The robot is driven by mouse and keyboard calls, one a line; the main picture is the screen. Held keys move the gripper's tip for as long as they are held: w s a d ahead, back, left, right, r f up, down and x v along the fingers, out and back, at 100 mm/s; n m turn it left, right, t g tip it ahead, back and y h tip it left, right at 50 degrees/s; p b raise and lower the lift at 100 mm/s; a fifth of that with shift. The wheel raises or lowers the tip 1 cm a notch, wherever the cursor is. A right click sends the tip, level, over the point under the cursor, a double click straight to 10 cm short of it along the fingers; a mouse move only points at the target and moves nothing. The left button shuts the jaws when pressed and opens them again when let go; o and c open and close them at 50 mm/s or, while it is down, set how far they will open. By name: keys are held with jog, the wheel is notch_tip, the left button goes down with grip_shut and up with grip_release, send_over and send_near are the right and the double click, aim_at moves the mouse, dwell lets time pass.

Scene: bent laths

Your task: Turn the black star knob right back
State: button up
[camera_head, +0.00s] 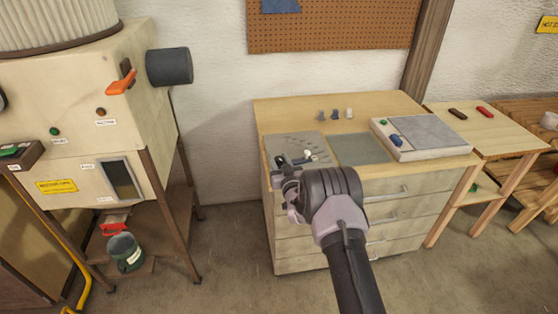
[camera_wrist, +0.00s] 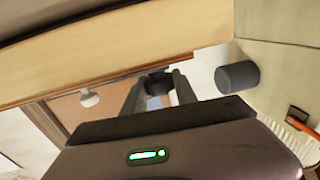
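A small black knob-like shape (camera_head: 280,160) shows at the left front of the cabinet top, by a grey metal plate (camera_head: 312,142); it is too small to make out star arms. My gripper (camera_head: 286,174) is at the cabinet's front left edge, right by this shape, and my wrist hides part of the area. In the wrist view, a black rounded thing (camera_wrist: 157,83), likely the knob, lies between the tips of my gripper (camera_wrist: 158,82). The fingers stand apart on either side of it. I cannot tell whether they touch it.
A white-tipped lever or knob (camera_head: 308,155) is close to my gripper. A beige machine (camera_head: 62,105) with a dark cylinder (camera_head: 169,67) stands left, across a gap.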

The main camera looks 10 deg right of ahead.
grip_shut()
jog(key=shift+f, duration=0.1)
jog(key=shift+b, duration=0.4)
jog(key=shift+d+f+n+y+b, duration=0.15)
jog(key=shift+n+y+b, duration=0.45)
jog(key=shift+y+b, duration=0.3)
jog(key=n+g+y+b, duration=0.1)
jog(key=n+y+b, duration=0.1)
jog(key=y+b, duration=0.1)
jog(key=shift+y, duration=0.3)
jog(key=n+g+y+b, duration=0.2)
jog(key=n+y, duration=0.1)
jog(key=shift+g+b, duration=0.3)
jog(key=shift+b, duration=0.1)
jog(key=shift+n+g+y+b, duration=0.6)
jog(key=shift+n+g+y, duration=0.1)
jog(key=shift+y, duration=0.4)
jog(key=shift+r+g, duration=0.25)
jog(key=shift+g, duration=0.05)
